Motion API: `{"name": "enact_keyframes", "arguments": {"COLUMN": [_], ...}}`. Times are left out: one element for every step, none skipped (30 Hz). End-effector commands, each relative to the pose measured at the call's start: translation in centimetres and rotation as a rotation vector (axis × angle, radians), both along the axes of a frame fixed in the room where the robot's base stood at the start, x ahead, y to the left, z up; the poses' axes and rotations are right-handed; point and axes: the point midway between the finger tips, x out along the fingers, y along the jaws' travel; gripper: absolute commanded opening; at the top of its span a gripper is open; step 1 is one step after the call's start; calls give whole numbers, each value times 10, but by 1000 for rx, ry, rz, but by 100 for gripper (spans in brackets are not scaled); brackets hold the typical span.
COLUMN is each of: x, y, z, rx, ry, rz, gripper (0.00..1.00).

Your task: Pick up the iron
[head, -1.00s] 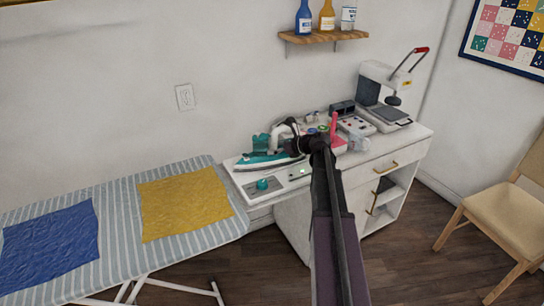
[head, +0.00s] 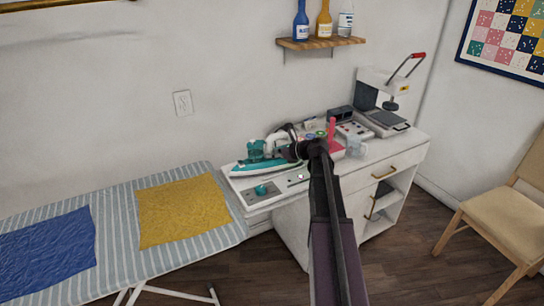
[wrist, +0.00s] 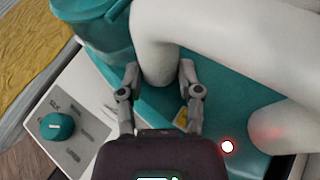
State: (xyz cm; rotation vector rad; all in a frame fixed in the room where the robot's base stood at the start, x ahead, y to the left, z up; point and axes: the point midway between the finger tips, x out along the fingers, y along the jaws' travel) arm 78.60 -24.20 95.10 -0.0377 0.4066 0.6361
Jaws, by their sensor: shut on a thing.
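The iron (head: 252,167), teal with a white handle, is at the left end of the white cabinet top in the head view, over a white base unit with a teal knob. In the wrist view, the iron's teal body (wrist: 225,105) and white handle (wrist: 157,45) fill much of the picture. My gripper (wrist: 158,72) has one finger on each side of the handle and is shut on it. In the head view my gripper (head: 292,150) is at the iron's right part, and my arm hides part of the cabinet. I cannot tell whether the iron touches the base unit.
The teal knob (head: 261,189) is just in front of the iron. The striped ironing board (head: 120,225) with yellow and blue cloths is at left. A pink item (head: 332,130), a clear jug (head: 356,147) and a press (head: 385,95) stand farther right on the cabinet.

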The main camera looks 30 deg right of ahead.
Motion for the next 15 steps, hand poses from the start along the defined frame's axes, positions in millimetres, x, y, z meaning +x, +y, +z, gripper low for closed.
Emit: {"name": "enact_keyframes", "arguments": {"x": [0,0,0,0,0,0,0,0,0,0,0,0,0,0,0], "y": [0,0,0,0,0,0,0,0,0,0,0,0,0,0,0], "z": [1,1,1,2,2,2,3,3,4,5,5,6,7,8,9], "rx": [2,2,2,2,2,2,2,2,2,2,2,2,2,2,2], "ry": [-1,-1,-1,-1,-1,-1,-1,-1,-1,-2,-2,-2,-2,-2,-2], "rz": [-1,-1,-1,-1,-1,-1,-1,-1,-1,-2,-2,-2,-2,-2,-2], "gripper": [0,0,0,0,0,0,0,0,0,0,0,0,0,0,0]}}
